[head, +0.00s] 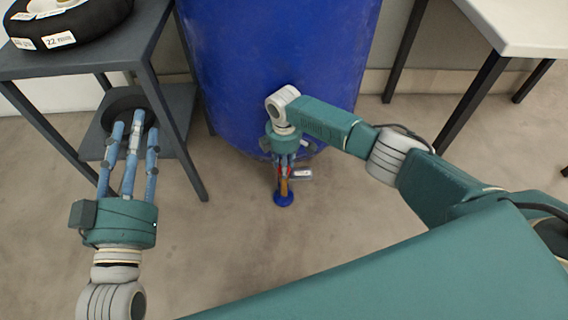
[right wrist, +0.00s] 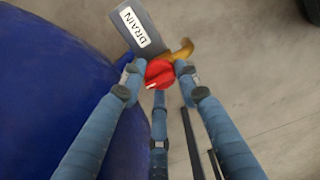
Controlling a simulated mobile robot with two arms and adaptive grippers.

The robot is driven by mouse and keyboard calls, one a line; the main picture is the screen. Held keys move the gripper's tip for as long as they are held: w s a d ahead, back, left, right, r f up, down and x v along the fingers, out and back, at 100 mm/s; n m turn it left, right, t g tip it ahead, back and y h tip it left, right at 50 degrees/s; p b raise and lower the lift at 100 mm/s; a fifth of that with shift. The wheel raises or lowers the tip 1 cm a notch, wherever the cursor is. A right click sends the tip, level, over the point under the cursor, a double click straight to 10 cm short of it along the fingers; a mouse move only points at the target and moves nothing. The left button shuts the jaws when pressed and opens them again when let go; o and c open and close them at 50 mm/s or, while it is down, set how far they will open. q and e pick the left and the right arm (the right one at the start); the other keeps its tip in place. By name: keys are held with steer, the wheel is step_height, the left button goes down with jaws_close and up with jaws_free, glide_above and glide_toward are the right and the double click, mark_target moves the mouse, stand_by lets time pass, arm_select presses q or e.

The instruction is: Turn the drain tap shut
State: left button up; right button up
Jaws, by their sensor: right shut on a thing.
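The drain tap has a red knob (right wrist: 159,73) with a brass spout (right wrist: 181,50) beside a grey tag reading DRAIN (right wrist: 140,28). In the head view the tap is low at the front of the blue barrel (head: 275,60), mostly hidden by my right gripper (head: 285,165). In the right wrist view my right gripper (right wrist: 158,72) has its blue fingers closed around the red knob. My left gripper (head: 134,125) is away to the left, fingers apart and empty, in front of the grey shelf stand.
A grey stand (head: 80,58) at the left carries a black round object (head: 70,22) with labels; a dark round thing (head: 122,100) rests on its lower shelf. A blue round piece (head: 283,199) shows below the tap. A white table (head: 520,25) stands at the right.

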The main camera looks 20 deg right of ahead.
stand_by(0.3)
steer(key=o, duration=1.1)
steer(key=shift+o, duration=0.2)
step_height(320, 180, up, 12)
